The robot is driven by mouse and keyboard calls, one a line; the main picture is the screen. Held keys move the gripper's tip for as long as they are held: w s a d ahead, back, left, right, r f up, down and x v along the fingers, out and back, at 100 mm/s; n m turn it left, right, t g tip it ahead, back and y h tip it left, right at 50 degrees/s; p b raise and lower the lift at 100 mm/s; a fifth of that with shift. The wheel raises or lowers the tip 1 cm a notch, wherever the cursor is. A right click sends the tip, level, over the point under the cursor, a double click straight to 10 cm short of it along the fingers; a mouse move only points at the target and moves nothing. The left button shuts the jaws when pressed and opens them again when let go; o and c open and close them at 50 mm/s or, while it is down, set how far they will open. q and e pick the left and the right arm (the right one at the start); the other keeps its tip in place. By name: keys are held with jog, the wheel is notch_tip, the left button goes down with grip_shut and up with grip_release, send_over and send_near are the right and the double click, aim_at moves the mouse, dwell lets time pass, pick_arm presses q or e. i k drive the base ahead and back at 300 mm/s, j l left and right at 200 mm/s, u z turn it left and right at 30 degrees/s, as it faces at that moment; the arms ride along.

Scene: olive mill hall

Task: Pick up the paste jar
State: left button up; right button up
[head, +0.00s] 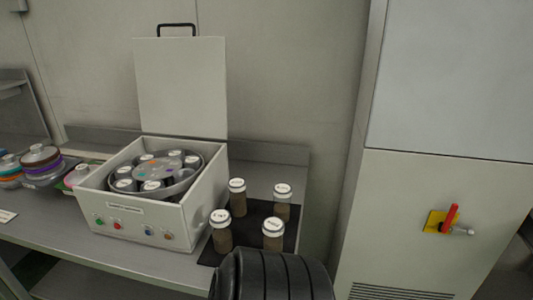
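Several brown jars with white labelled lids stand upright on a black mat (254,222) at the right end of the bench. They are a front-left jar (221,238), a front-right jar (272,240), a back-left jar (238,203) and a back-right jar (282,208). The lid writing is too small to read, so I cannot tell which one the task means. Neither of my grippers shows in the head view. A black ribbed part of my arm at the bottom edge hides the front of the mat.
A white centrifuge (129,222) with its lid (182,85) raised stands left of the mat, with several capped jars in its round rotor (157,172). Stacked coloured discs (42,160) lie further left. A tall grey cabinet (420,220) with a red switch stands right of the bench.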

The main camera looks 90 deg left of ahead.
aim_at(237, 187)
jog(key=i+u, duration=0.2)
jog(key=u, duration=0.2)
jog(key=i+u, duration=0.2)
jog(key=u, duration=0.2)
jog(key=i+l+u, duration=0.1)
jog(key=u, duration=0.3)
jog(key=i+u, duration=0.15)
jog(key=u, duration=0.3)
jog(key=i+u, duration=0.1)
jog(key=u, duration=0.35)
jog(key=i+l+u, duration=0.1)
jog(key=u, duration=0.35)
jog(key=i+l+u, duration=0.15)
jog(key=u, duration=0.35)
jog(key=l+u, duration=0.15)
jog(key=u, duration=0.3)
jog(key=i+l+u, duration=0.1)
jog(key=u, duration=0.35)
jog(key=l, duration=0.1)
